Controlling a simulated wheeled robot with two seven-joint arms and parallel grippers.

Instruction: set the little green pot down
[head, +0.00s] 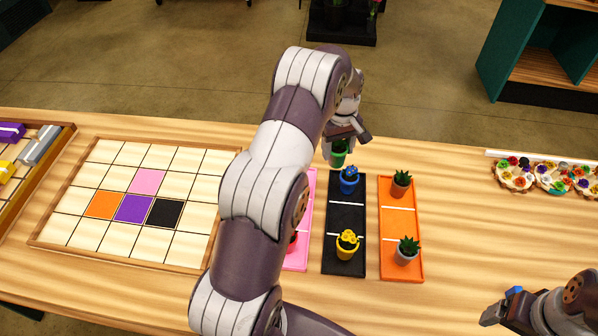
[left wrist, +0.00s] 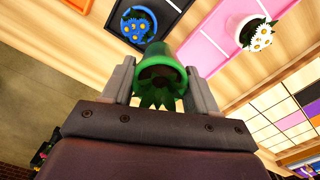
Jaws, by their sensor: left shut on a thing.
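My left gripper (head: 345,137) is shut on the little green pot (head: 339,158), at the far ends of the pink and black trays. In the left wrist view the green pot (left wrist: 164,54) sits between the two fingers of my left gripper (left wrist: 163,82), with dark green leaves showing. Whether its base touches the table is unclear. My right gripper (head: 499,309) is at the lower right, away from the pot; its jaw opening is not clear.
The black tray (head: 344,215) holds a blue and a yellow-flowered pot. The orange tray (head: 416,226) holds two succulents. The pink tray (head: 303,251) is partly hidden by my left arm. A gridded board (head: 84,210) lies left; flower bunches (head: 551,178) lie right.

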